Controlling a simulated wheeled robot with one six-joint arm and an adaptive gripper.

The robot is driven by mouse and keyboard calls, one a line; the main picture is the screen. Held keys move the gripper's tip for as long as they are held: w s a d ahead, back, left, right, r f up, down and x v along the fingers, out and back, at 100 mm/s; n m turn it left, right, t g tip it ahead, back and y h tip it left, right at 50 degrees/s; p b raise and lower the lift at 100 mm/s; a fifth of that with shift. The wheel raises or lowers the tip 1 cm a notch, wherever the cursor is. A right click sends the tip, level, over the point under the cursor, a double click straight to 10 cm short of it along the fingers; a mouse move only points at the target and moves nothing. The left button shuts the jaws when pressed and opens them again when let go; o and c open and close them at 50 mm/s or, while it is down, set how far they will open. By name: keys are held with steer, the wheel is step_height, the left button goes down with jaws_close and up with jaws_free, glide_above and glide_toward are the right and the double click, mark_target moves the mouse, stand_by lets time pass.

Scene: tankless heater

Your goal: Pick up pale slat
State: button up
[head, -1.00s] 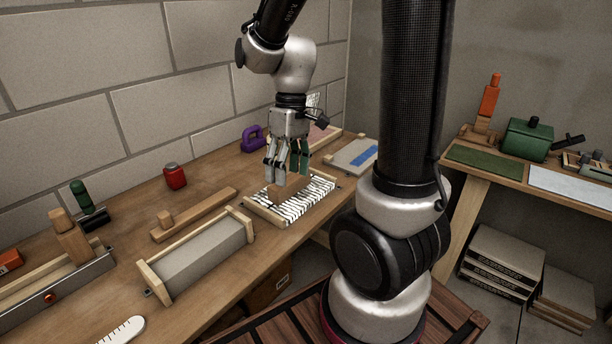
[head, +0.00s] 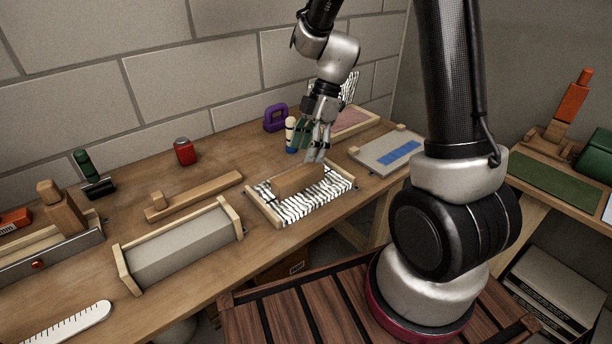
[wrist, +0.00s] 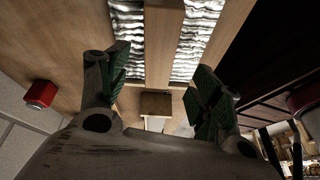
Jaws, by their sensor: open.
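My gripper (head: 318,142) is open and empty, above the right end of a striped white-and-black tray (head: 325,203) with pale wooden end rails. A long brown wooden block (head: 298,179) lies lengthwise on the tray, left of and below the fingers, apart from them. In the wrist view the open fingers (wrist: 152,88) frame wooden surfaces between white wavy strips (wrist: 200,35). I cannot tell for certain which wooden piece is the pale slat.
A green-and-cream peg figure (head: 291,135) and purple handle (head: 275,117) stand behind the tray. A pale board with blue strip (head: 388,151) lies right. A wooden bar (head: 200,193), grey trough (head: 185,250) and red can (head: 185,152) lie left.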

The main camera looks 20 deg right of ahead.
mark_target(299, 171)
steer(key=shift+a+n, duration=0.1)
steer(key=shift+n, duration=0.8)
steer(key=shift+f, duration=0.15)
steer(key=shift+n, duration=0.3)
steer(key=x, duration=0.7)
steer(key=shift+a+f, duration=0.15)
steer(key=shift+f, duration=0.1)
steer(key=shift+c, duration=0.2)
steer(key=c, duration=1.3)
step_height(299, 171, up, 10)
steer(key=shift+r, duration=0.1)
